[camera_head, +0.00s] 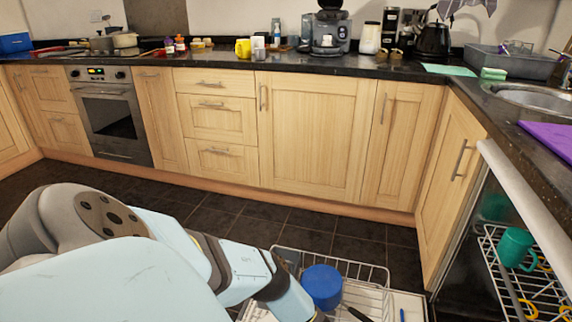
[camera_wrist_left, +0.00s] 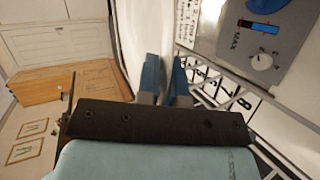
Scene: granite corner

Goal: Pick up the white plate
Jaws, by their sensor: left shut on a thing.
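In the left wrist view, the blue fingers of my left gripper (camera_wrist_left: 166,80) are closed on a pale, smooth surface that looks like the white plate (camera_wrist_left: 155,28). Its full outline is cut off by the frame and the fingers. In the head view my left arm reaches down to the wire dish rack (camera_head: 375,273) at the bottom. The fingertips there are hidden behind the wrist and frame edge, and I cannot make out the plate clearly. My right gripper is in neither view.
A blue round container (camera_head: 322,286) sits in the rack close beside my left wrist. A teal mug (camera_head: 515,247) stands in another wire rack under the right counter. Wooden cabinets (camera_head: 315,130) line the back, with dark tiled floor (camera_head: 345,225) before them.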

